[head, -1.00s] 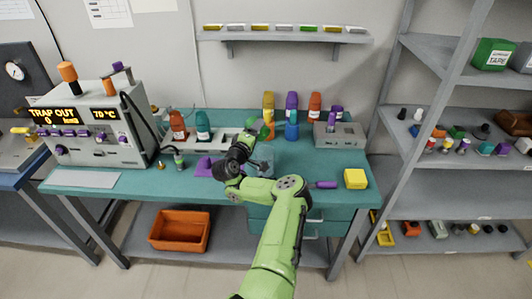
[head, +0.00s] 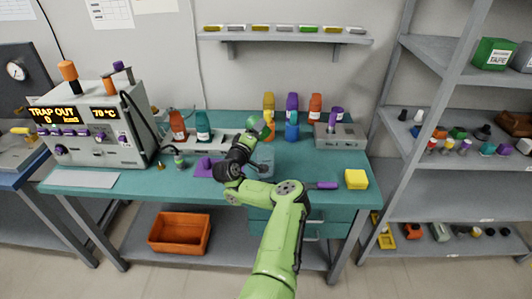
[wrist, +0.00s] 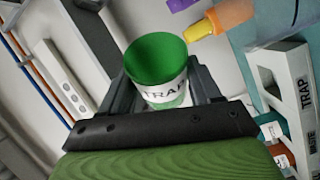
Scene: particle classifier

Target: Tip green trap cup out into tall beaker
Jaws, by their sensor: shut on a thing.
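My gripper (wrist: 160,88) is shut on the green trap cup (wrist: 162,95), one finger on each side of it. The cup has a white band lettered TRAP, and its round green mouth faces the wrist camera; I cannot tell how full it is. In the head view the cup (head: 253,123) is small and partly hidden, held by my gripper (head: 251,134) above the back of the teal bench. A clear grey vessel, probably the tall beaker (head: 266,158), stands on the bench just right of my wrist, partly hidden by my arm.
Red, teal, orange, purple and blue bottles (head: 291,131) stand along the bench's back. A control box (head: 100,130) reading TRAP OUT is at left. A yellow block (head: 356,179) lies at right. The wrist view shows a white TRAP and WASTE rack (wrist: 292,85).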

